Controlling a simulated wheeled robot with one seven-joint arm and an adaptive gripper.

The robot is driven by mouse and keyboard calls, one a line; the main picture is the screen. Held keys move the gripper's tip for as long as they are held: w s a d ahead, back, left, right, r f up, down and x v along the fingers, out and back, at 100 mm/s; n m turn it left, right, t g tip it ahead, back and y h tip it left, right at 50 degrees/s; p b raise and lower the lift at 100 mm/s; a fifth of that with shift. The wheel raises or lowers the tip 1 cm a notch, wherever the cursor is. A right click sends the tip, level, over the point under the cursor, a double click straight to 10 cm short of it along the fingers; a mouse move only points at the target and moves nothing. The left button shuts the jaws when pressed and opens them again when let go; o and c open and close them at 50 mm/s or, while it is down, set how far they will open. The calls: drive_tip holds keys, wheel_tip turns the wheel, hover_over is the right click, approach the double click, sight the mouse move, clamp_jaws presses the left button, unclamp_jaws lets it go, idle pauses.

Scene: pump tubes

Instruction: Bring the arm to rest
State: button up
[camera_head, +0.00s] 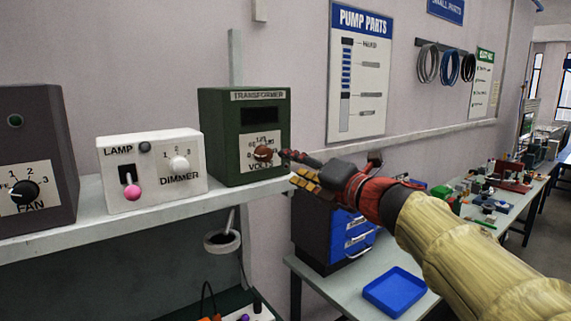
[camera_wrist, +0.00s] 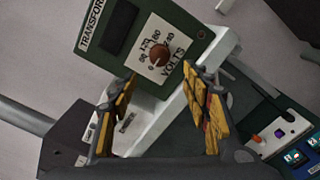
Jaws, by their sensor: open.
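My gripper (camera_head: 296,168) is at the right front of the green transformer box (camera_head: 216,135), at the end of my arm, which reaches in from the lower right. In the wrist view my gripper (camera_wrist: 164,112) is open, with its yellow-padded fingers apart and nothing between them. The transformer's brown volts knob (camera_head: 263,154) lies just left of the fingertips in the head view. In the wrist view the knob (camera_wrist: 159,55) shows beyond the gap between the fingers, apparently untouched. Its exact setting is too small to read.
A white lamp and dimmer box (camera_head: 152,172) and a dark fan box (camera_head: 36,160) share the white shelf (camera_head: 100,217) with the transformer. Below right are a blue drawer cabinet (camera_head: 335,235) and a blue tray (camera_head: 394,291) on a bench. A pump parts board (camera_head: 358,75) hangs behind.

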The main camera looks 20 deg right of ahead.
drive_tip(key=shift+s, duration=0.3)
